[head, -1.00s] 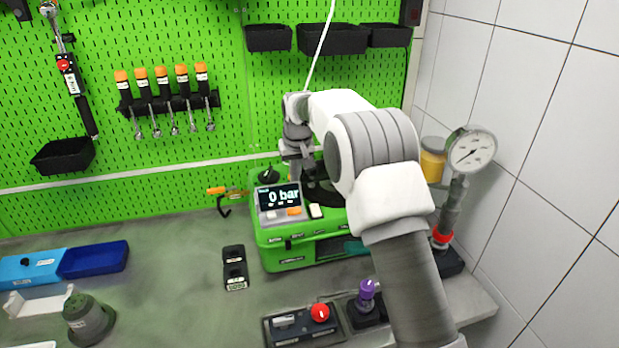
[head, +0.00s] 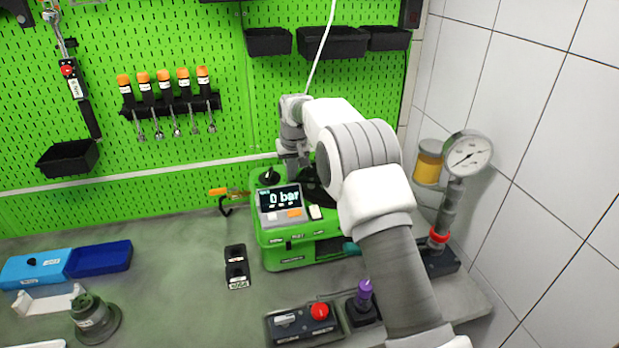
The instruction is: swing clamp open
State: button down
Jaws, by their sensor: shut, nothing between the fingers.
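An orange-handled metal fitting with a black hooked part (head: 230,195) sticks out from the left side of the green test unit (head: 290,256). It looks like the clamp, but it is too small to be sure or to tell whether it is open. My gripper (head: 304,177) points down over the back of the green unit, to the right of this fitting and apart from it. Its fingers are small and partly hidden by the unit's display; they look closed and empty. What lies behind my forearm on the unit's right side is hidden.
A pressure gauge (head: 467,156) stands right of my arm near the tiled wall. A control box with a red button (head: 303,322) lies in front.

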jog(key=shift+w+a+r+p, duration=0.15)
jog(key=shift+w+p, duration=0.6)
jog(key=shift+p, duration=0.45)
jog(key=shift+w+p, duration=0.4)
jog(key=shift+p, duration=0.2)
jog(key=shift+w, duration=0.1)
jog(key=shift+w+d+p, duration=0.2)
jog(key=shift+w, duration=0.3)
jog(key=shift+w+d+p, duration=0.2)
jog(key=shift+w, duration=0.3)
jog(key=shift+w+d, duration=0.25)
jog(key=shift+w, duration=0.15)
jog(key=shift+a, duration=0.1)
